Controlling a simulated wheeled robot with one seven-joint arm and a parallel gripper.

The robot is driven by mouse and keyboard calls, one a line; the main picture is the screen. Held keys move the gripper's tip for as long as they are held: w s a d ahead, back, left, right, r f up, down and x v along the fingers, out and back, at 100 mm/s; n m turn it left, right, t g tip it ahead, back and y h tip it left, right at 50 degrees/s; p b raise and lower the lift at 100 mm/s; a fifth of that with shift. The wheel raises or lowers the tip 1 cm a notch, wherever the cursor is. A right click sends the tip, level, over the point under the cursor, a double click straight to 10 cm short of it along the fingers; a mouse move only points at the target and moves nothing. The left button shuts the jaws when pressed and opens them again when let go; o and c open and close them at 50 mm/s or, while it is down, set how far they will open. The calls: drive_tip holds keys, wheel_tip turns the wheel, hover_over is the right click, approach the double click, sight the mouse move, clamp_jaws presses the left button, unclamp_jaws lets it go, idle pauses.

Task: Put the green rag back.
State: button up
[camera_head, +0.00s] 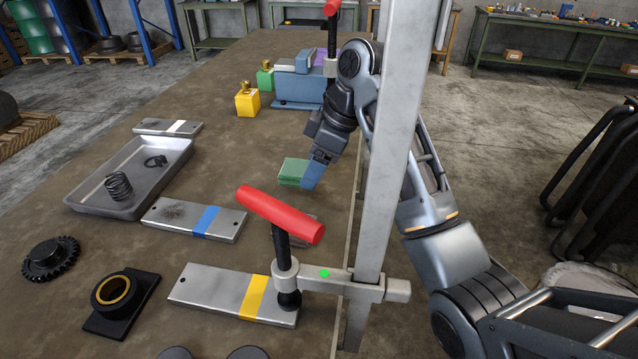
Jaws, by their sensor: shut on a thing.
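The green rag (292,171) is a small folded block at the tip of my gripper (309,180), right of the middle of the brown bench top. My gripper points down and to the left, and its blue finger covers the rag's right side. It is shut on the rag. I cannot tell whether the rag touches the bench or is held just above it.
A clamp with a red handle (280,214) stands in front on a grey post (386,160), close to my arm. Metal plates with blue (206,221) and yellow (252,297) bands and a grey tray (82,197) lie left. Yellow (247,103) and green blocks stand behind.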

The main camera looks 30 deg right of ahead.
drive_tip(key=shift+w+d+f, duration=0.35)
drive_tip(key=shift+w+d, duration=0.15)
drive_tip(key=shift+d, duration=0.05)
drive_tip(key=shift+w+d+f+p, duration=0.25)
drive_tip(key=shift+d+f+p, duration=0.1)
drive_tip(key=shift+f, duration=0.1)
drive_tip(key=shift+f+p, duration=0.4)
drive_tip(key=shift+f, duration=1.5)
drive_tip(key=o, duration=1)
drive_tip(key=shift+f, duration=0.1)
drive_tip(key=shift+v, duration=6.15)
